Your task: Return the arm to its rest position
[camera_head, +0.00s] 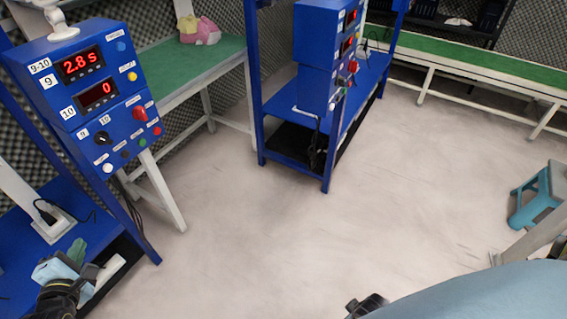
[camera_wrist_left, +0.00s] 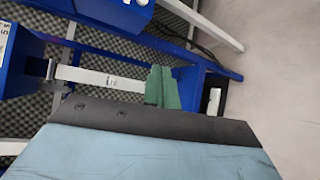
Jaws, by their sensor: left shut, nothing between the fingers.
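My left gripper (camera_head: 76,252) is at the lower left of the head view, in front of the blue machine frame. Its green fingers are together, with nothing held between them. They also show in the left wrist view, where the gripper (camera_wrist_left: 162,84) is near the middle, above the dark edge of my own wrist.
A blue control box (camera_head: 85,80) with red displays stands just beyond my left arm, over a blue shelf (camera_head: 30,265). A second blue machine (camera_head: 325,60) stands further back. A teal stool (camera_head: 533,195) is at the right. The pale floor (camera_head: 300,240) between is clear.

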